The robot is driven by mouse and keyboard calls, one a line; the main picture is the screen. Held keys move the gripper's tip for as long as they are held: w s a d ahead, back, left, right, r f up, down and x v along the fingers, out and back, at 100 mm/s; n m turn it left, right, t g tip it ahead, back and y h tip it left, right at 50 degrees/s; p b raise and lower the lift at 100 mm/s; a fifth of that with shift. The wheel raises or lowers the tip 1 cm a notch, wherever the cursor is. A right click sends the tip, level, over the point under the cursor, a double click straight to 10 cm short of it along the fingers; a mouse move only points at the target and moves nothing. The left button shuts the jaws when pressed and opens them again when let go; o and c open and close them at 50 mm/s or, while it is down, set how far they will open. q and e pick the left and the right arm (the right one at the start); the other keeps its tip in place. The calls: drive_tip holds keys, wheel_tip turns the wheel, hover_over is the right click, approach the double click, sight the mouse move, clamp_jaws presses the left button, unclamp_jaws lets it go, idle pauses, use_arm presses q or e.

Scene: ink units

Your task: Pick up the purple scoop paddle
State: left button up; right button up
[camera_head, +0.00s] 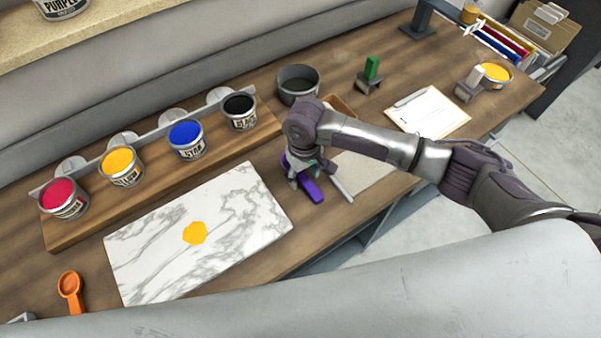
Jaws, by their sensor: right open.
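The purple scoop paddle (313,192) lies on the wooden table, just right of the marble slab. Its near end shows below my right gripper; the rest is partly hidden by the gripper. My right gripper (303,179) is open and points down over the paddle, with its fingers close around or beside it. I cannot tell whether they touch it. My left gripper is not in view.
The marble slab (150,256) bears a yellow patch (194,233). A wooden rack (85,231) of ink cans stands behind it. An orange scoop (70,289) lies at the left. A dark pot (298,84), green-handled tool (371,69) and clipboard (428,113) stand beyond my arm.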

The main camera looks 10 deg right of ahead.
sight(303, 177)
clamp_jaws()
drive_tip(key=shift+r, duration=0.1)
drive_tip(key=shift+r, duration=0.55)
wheel_tip(303, 177, up, 3)
drive_tip(key=shift+w+f+b, duration=0.1)
drive_tip(key=shift+b, duration=0.7)
drive_tip(key=s+d+r+b, duration=0.2)
drive_tip(key=s+d+r, duration=0.5)
drive_tip(key=d, duration=0.2)
drive_tip(key=shift+d, duration=0.2)
drive_tip(key=c, duration=0.8)
unclamp_jaws()
clamp_jaws()
